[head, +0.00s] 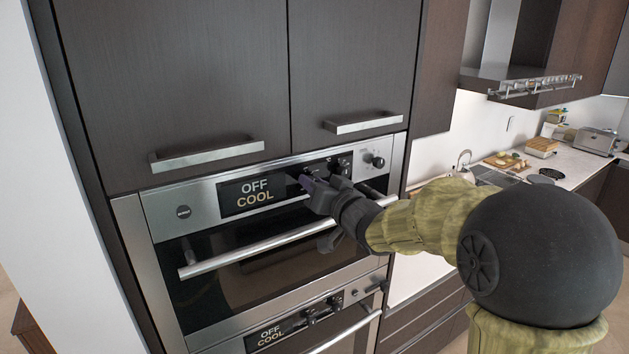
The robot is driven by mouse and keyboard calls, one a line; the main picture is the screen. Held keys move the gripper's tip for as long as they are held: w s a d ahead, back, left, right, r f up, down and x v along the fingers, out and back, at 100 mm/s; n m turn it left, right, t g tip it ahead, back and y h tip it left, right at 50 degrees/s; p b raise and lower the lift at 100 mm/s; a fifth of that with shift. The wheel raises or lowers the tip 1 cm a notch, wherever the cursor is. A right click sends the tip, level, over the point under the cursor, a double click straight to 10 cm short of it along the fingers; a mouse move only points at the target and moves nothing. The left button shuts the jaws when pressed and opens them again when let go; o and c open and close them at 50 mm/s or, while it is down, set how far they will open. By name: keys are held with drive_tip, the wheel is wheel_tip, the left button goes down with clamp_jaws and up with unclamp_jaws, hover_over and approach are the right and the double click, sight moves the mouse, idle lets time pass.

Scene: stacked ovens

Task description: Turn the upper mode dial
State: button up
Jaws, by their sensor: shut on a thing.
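The upper oven (212,194) has a control panel with a black display (252,196) reading OFF and COOL. My gripper (308,186) reaches in from the right to the panel just right of this display. It is shut on the upper mode dial, which its fingers and body mostly hide, so the dial's angle cannot be read. Another dark dial (341,165) shows just beyond the gripper, and a round knob (378,161) sits at the panel's right end.
The upper oven's long bar handle (225,258) runs below the panel, close under my gripper. A lower oven (230,340) also reads OFF and COOL. Cabinet handles (207,155) jut out above. A counter with a toaster (593,141) is at the right.

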drive_tip(key=shift+d+m+p, duration=0.1)
drive_tip(key=shift+m+p, duration=1.55)
drive_tip(key=shift+m, duration=2.05)
drive_tip(key=shift+f, duration=0.1)
drive_tip(key=o, duration=1)
drive_tip(key=b+v, duration=0.5)
drive_tip(key=v, duration=1.2)
drive_tip(key=shift+s+d, duration=0.15)
